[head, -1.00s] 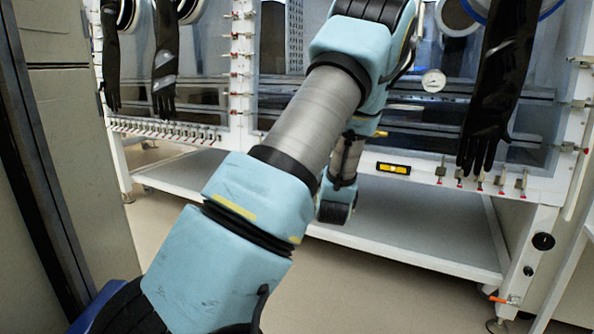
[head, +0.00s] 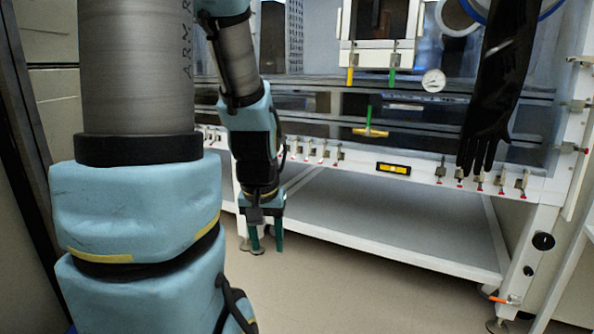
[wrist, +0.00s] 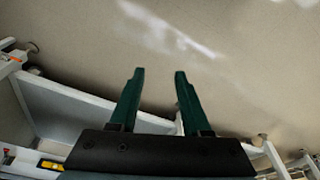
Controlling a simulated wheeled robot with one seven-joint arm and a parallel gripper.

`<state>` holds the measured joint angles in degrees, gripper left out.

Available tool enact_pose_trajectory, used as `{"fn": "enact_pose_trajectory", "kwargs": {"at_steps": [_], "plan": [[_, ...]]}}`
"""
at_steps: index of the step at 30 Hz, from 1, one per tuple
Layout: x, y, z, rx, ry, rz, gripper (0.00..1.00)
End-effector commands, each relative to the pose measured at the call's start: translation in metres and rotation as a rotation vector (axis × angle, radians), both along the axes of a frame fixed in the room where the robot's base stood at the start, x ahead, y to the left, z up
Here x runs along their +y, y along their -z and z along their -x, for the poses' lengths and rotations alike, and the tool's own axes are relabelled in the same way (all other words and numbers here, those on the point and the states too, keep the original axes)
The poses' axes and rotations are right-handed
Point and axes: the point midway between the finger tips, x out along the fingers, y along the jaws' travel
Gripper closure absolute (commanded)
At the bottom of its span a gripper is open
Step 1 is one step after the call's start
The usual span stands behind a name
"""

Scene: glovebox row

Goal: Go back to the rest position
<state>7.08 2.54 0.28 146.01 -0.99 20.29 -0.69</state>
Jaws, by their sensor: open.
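My gripper (head: 265,238) hangs with its two green fingers pointing down, in front of the low shelf of the glovebox stand in the head view. In the wrist view my gripper (wrist: 158,80) has its fingers apart with only bare floor between and beyond the tips. It is open and holds nothing. My arm fills the left of the head view and hides part of the gloveboxes behind it.
The glovebox (head: 440,85) has a black glove (head: 500,80), a gauge (head: 433,81) and a row of small clamps along its lower edge. A yellow level (head: 393,169) sits on that edge. The lower shelf (head: 390,220) is bare. The floor (head: 340,290) in front is clear.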

Motion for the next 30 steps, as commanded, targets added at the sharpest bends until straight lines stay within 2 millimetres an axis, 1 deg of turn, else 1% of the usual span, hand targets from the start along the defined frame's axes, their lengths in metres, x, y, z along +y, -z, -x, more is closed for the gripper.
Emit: {"fn": "enact_pose_trajectory", "kwargs": {"at_steps": [1, 2, 3, 8, 11, 30], "plan": [[0.006, -0.003, 0.015, 0.042, 0.003, -0.011, 0.52], [0.008, -0.007, 0.023, 0.064, 0.008, -0.017, 0.52], [0.007, -0.022, 0.019, 0.058, 0.009, -0.014, 0.52], [0.006, -0.053, 0.019, 0.056, 0.009, -0.014, 0.52], [0.006, -0.076, 0.018, 0.056, 0.008, -0.013, 0.52], [0.006, -0.271, 0.018, 0.055, 0.008, -0.013, 0.52]]}}
